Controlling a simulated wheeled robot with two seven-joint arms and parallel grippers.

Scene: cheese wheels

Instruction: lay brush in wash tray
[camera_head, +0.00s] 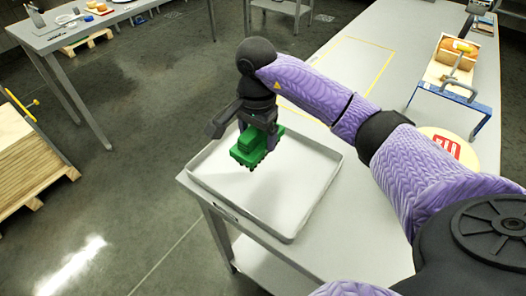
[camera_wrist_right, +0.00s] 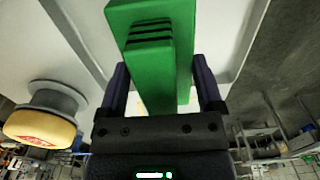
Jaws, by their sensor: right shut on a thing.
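A green brush (camera_head: 254,147) is held by my right gripper (camera_head: 254,126), which points down over the wash tray. The wash tray (camera_head: 315,205) is a shallow, pale, rimmed tray at the near left corner of the grey table. The brush shows over the tray's left-back part; I cannot tell whether it touches the tray floor. In the right wrist view the green brush (camera_wrist_right: 155,60) sits between the two dark fingers of my right gripper (camera_wrist_right: 165,85). My left gripper is not in view.
A yellow cheese wheel with a red label (camera_head: 445,148) sits on the table right of my right arm, also in the wrist view (camera_wrist_right: 38,128). A yellow-taped rectangle (camera_head: 352,65) is clear.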

